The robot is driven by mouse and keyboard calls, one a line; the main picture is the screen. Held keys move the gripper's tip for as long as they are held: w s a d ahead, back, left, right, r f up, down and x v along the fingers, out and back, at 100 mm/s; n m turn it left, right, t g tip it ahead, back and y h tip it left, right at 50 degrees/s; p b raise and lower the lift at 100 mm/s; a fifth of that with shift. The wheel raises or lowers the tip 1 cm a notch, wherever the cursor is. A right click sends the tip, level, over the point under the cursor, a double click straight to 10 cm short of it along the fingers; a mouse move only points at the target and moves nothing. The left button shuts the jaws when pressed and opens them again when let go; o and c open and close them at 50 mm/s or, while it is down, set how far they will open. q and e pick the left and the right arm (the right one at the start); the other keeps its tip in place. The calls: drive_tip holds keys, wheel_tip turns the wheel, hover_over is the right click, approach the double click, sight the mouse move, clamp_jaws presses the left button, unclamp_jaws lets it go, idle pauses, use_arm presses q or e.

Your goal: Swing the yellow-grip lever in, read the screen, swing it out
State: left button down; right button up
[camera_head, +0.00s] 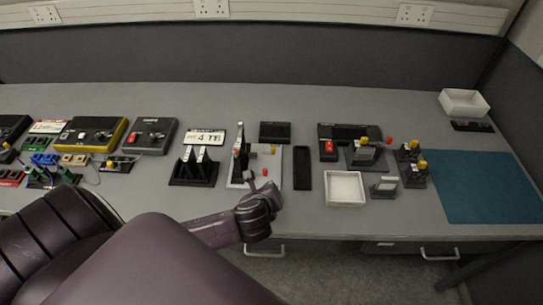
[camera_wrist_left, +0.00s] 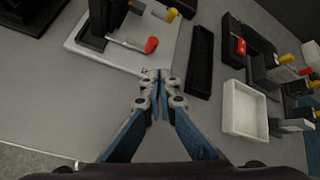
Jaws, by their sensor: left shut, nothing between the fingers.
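A light grey plate (camera_head: 262,178) carries a dark upright stand (camera_head: 240,150) and levers. The yellow grip (camera_wrist_left: 172,14) and a red grip (camera_wrist_left: 151,45) stick out to the right of the stand in the left wrist view. A dark box (camera_head: 275,132) stands behind the plate; I cannot tell whether it is the screen, and no reading is legible. My left gripper (camera_wrist_left: 157,76) is shut and empty, just off the plate's front edge, apart from both grips. It also shows in the head view (camera_head: 262,182), partly hiding the plate. My right gripper is not in view.
A black tray (camera_head: 303,168) and a white bin (camera_head: 345,188) stand right of the plate. A black double stand (camera_head: 194,168) is to its left, with a "4 TE" sign (camera_head: 205,138) behind. More lever fixtures (camera_head: 366,154) stand further right. A teal mat (camera_head: 480,185) lies clear.

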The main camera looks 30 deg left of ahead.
sight(273, 153)
use_arm(q)
drive_tip(key=w+a+m, duration=0.1)
drive_tip(key=m, duration=0.1)
drive_tip(key=w+a+r+m+t, duration=0.1)
drive_tip(key=w+m, duration=0.1)
drive_tip(key=w+a+m, duration=0.1)
drive_tip(key=a+m, duration=0.1)
drive_tip(key=shift+w+a+r+t+y, duration=0.1)
drive_tip(key=shift+w+r+t+y, duration=0.25)
drive_tip(key=shift+t+y, duration=0.05)
drive_tip(key=shift+w, duration=0.1)
drive_tip(key=x, duration=0.9)
drive_tip(key=shift+w+a+f+p, duration=0.1)
drive_tip(key=shift+w+f+p, duration=0.15)
drive_tip(key=shift+w+p, duration=0.05)
